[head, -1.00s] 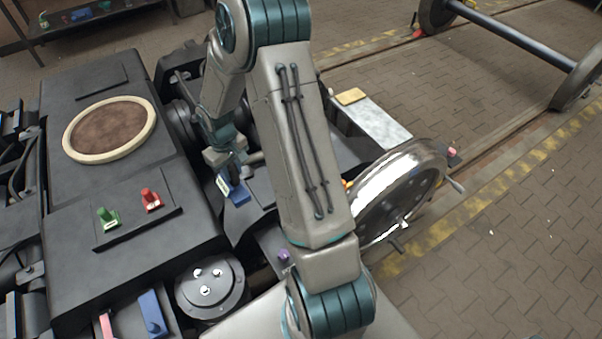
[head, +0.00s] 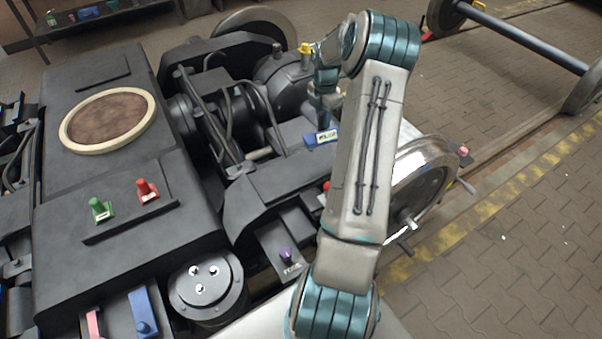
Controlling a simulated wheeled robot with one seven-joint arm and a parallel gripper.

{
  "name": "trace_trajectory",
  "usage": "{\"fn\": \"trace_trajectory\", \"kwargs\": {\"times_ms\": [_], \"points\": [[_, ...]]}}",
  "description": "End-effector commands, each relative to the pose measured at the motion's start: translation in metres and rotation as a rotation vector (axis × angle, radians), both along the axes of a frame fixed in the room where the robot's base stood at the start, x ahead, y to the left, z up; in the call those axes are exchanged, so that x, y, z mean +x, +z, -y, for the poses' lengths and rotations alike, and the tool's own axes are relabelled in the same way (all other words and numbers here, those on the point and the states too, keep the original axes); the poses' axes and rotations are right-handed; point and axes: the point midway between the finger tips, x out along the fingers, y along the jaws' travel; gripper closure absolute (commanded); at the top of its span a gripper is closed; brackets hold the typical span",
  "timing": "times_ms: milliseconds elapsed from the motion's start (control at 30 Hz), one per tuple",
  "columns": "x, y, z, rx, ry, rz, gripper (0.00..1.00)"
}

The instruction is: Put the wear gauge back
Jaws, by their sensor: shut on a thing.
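My gripper (head: 322,116) is shut on a blue piece with a pale label (head: 320,138), which I take to be the wear gauge. It holds the piece over the dark bogie frame (head: 285,178), left of my forearm. I cannot tell whether the piece touches the frame beneath. A similar blue piece with a round knob (head: 145,313) lies in a dark tray at the lower left, beside a pink piece (head: 95,322). A purple-knobbed piece (head: 287,256) sits on a small dark plate.
Green (head: 101,209) and red (head: 146,190) knobbed pieces stand on the flat bogie top. A shiny wheel (head: 422,180) is partly behind my arm. A yellow fitting (head: 306,48) is close behind my wrist. Paved floor (head: 500,240) is clear at right.

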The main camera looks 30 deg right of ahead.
Motion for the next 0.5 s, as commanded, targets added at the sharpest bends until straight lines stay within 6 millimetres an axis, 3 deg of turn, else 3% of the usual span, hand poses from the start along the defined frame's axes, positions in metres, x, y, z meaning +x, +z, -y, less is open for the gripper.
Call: {"fn": "trace_trajectory", "kwargs": {"times_ms": [100,267,367,500], "points": [[-0.008,-0.002,0.024,0.0,0.088,0.002,1.0],[-0.013,-0.002,0.035,0.002,0.153,0.001,1.0],[-0.01,-0.009,0.025,0.003,0.166,0.0,1.0],[-0.001,-0.027,-0.004,0.004,0.168,-0.002,1.0]]}}
